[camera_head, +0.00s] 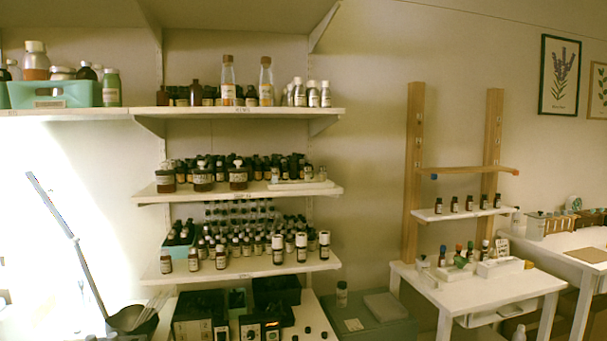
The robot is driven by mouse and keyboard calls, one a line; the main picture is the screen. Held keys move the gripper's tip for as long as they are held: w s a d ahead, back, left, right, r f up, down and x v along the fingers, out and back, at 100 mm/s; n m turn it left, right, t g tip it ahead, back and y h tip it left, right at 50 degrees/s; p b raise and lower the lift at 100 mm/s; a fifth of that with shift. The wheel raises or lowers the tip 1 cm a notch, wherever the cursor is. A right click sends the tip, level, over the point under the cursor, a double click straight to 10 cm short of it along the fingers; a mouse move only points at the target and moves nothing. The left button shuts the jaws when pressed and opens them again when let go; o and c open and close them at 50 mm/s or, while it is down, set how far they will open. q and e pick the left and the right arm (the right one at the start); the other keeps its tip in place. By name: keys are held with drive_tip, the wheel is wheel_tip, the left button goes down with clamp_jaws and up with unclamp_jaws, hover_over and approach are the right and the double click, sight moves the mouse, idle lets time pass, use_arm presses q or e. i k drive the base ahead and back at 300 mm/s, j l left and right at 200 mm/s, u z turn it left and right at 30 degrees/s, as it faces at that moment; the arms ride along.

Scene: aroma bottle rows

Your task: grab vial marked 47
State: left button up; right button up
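Many small dark vials with pale labels stand in rows on the wall shelves, and the numbers are too small to read, so I cannot tell which vial is marked 47. A front row of vials (220,257) stands on the lower shelf (240,268). More dark bottles (203,178) stand on the middle shelf (225,194). Several dark vials (469,204) stand spaced apart on a small white shelf (440,215) at the right. Neither of my grippers is in view.
A white table (470,292) at the right carries small bottles and white blocks. The top shelf (250,112) holds tall corked bottles and a teal bin (55,95). Dark boxes (200,312) and a black bowl (133,318) sit low at the front. A teal-grey chest (372,328) stands between shelves and table.

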sight(306, 169)
drive_tip(key=i+l+u, duration=0.1)
drive_tip(key=i+l, duration=0.2)
drive_tip(key=i, duration=0.25)
drive_tip(key=i+l+u, duration=0.1)
drive_tip(key=i+l, duration=0.2)
drive_tip(key=i, duration=0.25)
